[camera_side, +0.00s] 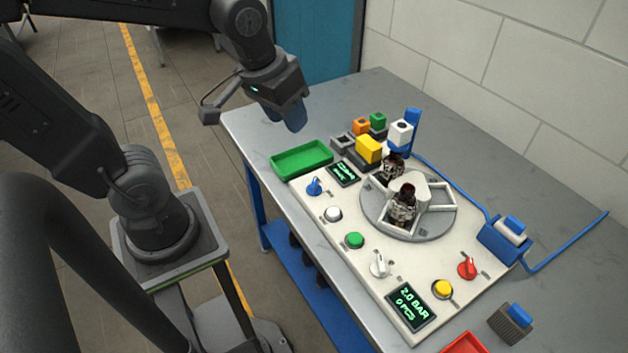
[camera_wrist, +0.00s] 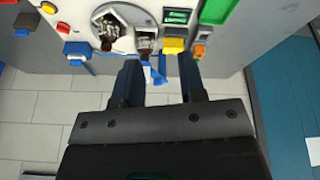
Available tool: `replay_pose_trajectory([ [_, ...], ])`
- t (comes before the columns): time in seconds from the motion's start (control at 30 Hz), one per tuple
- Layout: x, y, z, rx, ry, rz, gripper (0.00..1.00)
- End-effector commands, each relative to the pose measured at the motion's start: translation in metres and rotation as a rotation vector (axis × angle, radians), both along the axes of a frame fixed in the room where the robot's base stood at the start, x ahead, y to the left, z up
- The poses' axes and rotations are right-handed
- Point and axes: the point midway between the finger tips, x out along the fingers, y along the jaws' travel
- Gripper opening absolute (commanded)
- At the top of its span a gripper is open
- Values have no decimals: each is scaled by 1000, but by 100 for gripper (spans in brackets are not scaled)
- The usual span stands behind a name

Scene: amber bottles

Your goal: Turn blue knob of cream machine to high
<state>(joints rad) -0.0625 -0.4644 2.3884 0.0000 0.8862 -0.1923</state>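The cream machine (camera_side: 340,250) is a flat panel on the grey table, with a round turntable (camera_side: 372,222) holding dark amber bottles (camera_side: 403,203). Its blue knob (camera_side: 314,186) sits near the panel's far left corner, beside a small green-lit display (camera_side: 342,174). The knob's setting marks are too small to read. My gripper (camera_side: 290,115) hangs above the table's far left part, beyond the green tray and well apart from the knob. In the wrist view my gripper (camera_wrist: 160,80) has its two fingers apart with nothing between them. I cannot make out the blue knob there.
A green tray (camera_side: 277,166) lies beside the panel's left end. Yellow (camera_side: 368,149), orange, green and white blocks stand behind it. A white button (camera_side: 333,214), green button (camera_side: 354,240), white knob (camera_side: 379,264) and red knob (camera_side: 467,267) are on the panel. The table's far left corner is clear.

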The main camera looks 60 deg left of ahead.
Motion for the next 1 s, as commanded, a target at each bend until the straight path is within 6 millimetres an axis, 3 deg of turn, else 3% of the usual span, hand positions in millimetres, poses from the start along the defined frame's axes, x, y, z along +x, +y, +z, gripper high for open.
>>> replay_pose_trajectory([
  [0.2,49,24,-45,-67,176,274,38],
  [0.4,74,42,-84,-99,283,458,38],
  [0.77,82,48,-116,-108,322,529,38],
  [1.0,80,48,-163,-107,325,527,38],
])
